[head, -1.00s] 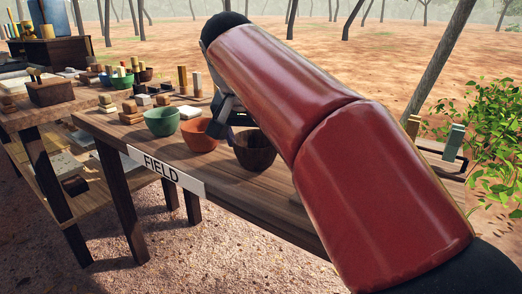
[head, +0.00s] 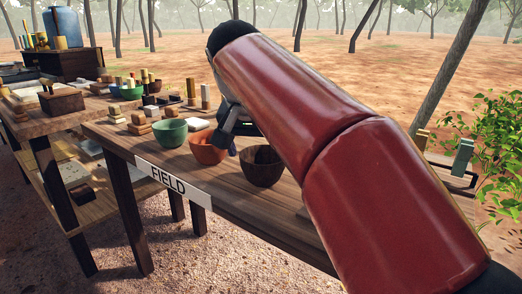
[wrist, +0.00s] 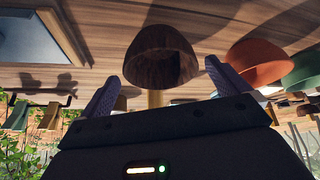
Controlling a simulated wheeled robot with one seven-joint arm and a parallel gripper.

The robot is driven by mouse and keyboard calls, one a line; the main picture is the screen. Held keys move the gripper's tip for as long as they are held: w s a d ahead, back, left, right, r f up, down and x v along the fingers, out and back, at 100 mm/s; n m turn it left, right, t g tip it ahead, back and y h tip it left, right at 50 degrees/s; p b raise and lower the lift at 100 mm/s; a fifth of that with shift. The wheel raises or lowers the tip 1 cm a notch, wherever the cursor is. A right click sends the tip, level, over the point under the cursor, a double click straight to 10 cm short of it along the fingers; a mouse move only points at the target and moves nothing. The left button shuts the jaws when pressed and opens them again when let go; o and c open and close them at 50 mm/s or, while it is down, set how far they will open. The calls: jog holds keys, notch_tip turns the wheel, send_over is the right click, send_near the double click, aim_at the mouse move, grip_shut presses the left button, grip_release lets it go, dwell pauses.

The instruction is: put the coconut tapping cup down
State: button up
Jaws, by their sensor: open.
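The coconut tapping cup (head: 262,168) is a dark brown bowl standing upright on the wooden table marked FIELD (head: 236,194), at the right end of a row of bowls. My arm hides part of its right side in the head view. The wrist view is upside down and shows the cup (wrist: 161,52) just beyond my gripper (wrist: 162,72). The two fingers are spread apart, one toward each side of the cup, with visible gaps. My gripper (head: 230,128) shows only partly behind my red arm in the head view.
An orange bowl (head: 208,147) stands close beside the cup, with a green bowl (head: 170,132) farther left. Small blocks (head: 138,125) and upright pieces stand behind them. A second table (head: 60,120) with boxes is at left.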

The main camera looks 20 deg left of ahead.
jog(key=p+v, duration=0.3)
jog(key=v, duration=0.7)
jog(key=shift+r, duration=0.35)
jog(key=shift+s, duration=0.1)
